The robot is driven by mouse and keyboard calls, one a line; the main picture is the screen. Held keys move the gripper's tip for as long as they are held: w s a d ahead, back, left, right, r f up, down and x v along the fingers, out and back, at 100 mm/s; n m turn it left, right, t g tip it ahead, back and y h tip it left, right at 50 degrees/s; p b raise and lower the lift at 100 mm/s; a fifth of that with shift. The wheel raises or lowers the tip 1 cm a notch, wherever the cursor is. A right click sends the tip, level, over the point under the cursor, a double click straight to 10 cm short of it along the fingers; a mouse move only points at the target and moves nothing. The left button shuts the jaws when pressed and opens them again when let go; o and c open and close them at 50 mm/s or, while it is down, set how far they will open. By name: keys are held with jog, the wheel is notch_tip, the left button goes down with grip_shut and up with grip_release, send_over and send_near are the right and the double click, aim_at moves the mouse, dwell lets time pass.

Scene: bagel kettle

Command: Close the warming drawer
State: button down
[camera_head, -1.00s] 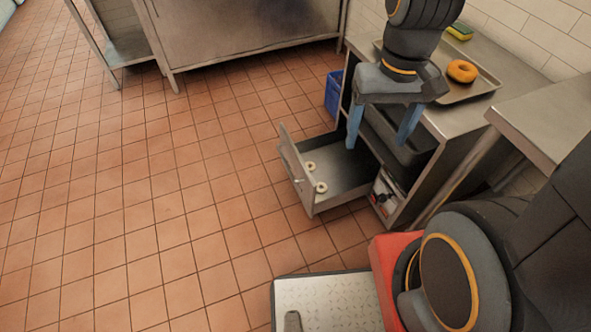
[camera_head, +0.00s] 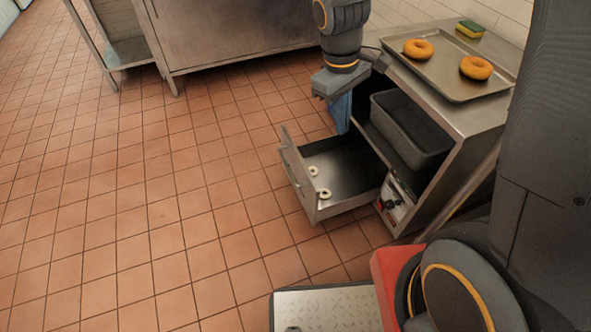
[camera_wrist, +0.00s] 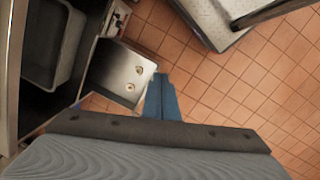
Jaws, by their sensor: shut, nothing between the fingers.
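The warming drawer (camera_head: 345,204) is pulled open at the bottom of the steel counter unit. Two small pale rings (camera_head: 318,183) lie inside it near its front panel (camera_head: 297,176). The drawer also shows in the wrist view (camera_wrist: 112,66), with both rings in it. My gripper (camera_head: 342,116) is shut and empty, with blue fingers pointing down above the far side of the drawer. In the wrist view the shut fingers (camera_wrist: 161,97) overlap the drawer's front edge; I cannot tell whether they touch it.
A dark bin (camera_head: 410,135) sits on the shelf above the drawer. A control panel with a knob (camera_head: 395,200) is right of the drawer. On top, a tray (camera_head: 448,72) holds two bagels, with a sponge (camera_head: 470,29) behind. The tiled floor (camera_head: 150,220) left of the drawer is clear.

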jog(key=w+a+f+n+t+h+b, duration=0.1)
jog(key=w+a+f+n+b, duration=0.4)
jog(key=f, duration=0.5)
jog(key=w+a+f+n+h+b, duration=0.1)
jog(key=w+a+f+n+b, duration=0.25)
jog(key=w+a+f, duration=0.5)
jog(key=w+a+f+n+t+h+b, duration=0.1)
jog(key=w+a+f+n+b, duration=0.4)
jog(key=f, duration=0.6)
send_over(292, 176)
jog(key=shift+n, duration=0.25)
notch_tip(292, 176, down, 9)
jog(key=shift+d+f+b, duration=0.1)
jog(key=shift+f+b, duration=0.1)
jog(key=shift+b, duration=0.15)
jog(key=shift+w+d, duration=0.25)
jog(key=shift+d, duration=0.4)
